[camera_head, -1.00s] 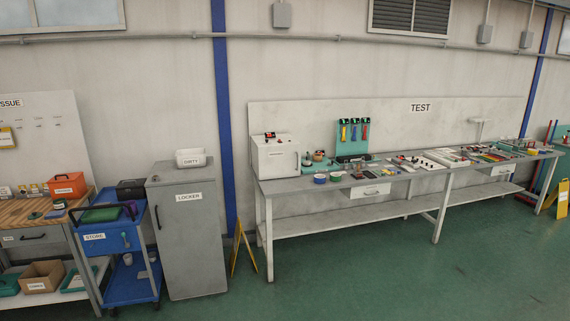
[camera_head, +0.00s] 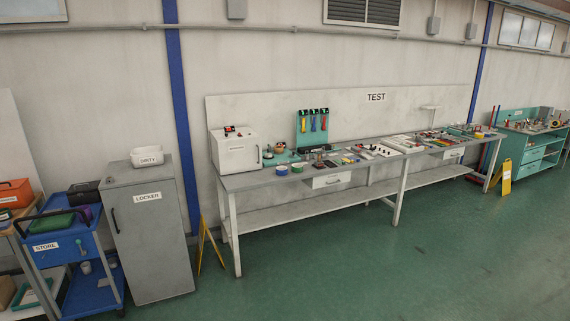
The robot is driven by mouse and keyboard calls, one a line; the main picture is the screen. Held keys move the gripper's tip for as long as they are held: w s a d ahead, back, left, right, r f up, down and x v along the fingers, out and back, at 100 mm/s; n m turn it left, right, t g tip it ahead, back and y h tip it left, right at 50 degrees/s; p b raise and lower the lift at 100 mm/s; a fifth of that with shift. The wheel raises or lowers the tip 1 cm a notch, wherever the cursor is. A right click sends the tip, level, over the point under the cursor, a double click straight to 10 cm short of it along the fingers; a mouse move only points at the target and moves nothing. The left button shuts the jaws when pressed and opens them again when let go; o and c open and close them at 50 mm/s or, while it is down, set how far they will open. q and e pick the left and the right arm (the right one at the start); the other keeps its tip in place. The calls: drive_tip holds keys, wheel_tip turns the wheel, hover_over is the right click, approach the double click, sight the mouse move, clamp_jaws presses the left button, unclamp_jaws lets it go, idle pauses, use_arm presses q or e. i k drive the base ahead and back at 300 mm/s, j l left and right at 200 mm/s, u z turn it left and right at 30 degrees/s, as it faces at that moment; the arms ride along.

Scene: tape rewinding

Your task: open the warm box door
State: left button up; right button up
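A white box-shaped unit (camera_head: 235,152), which looks like the warm box, stands on the left end of the grey test bench (camera_head: 262,181). A small label, too small to read surely, is on its front. A dark handle (camera_head: 258,154) is at the right of its front, and the door looks closed. A small red and dark device (camera_head: 229,130) sits on its top. Neither of my grippers shows in the head view, and the box is some distance away across the floor.
A grey locker (camera_head: 150,235) with a white "DIRTY" bin (camera_head: 147,156) stands left of the bench. A blue cart (camera_head: 70,260) is further left. A yellow folded stand (camera_head: 207,245) is between locker and bench. The green floor (camera_head: 330,275) in front is clear.

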sight(237, 155)
drive_tip(key=i, duration=2)
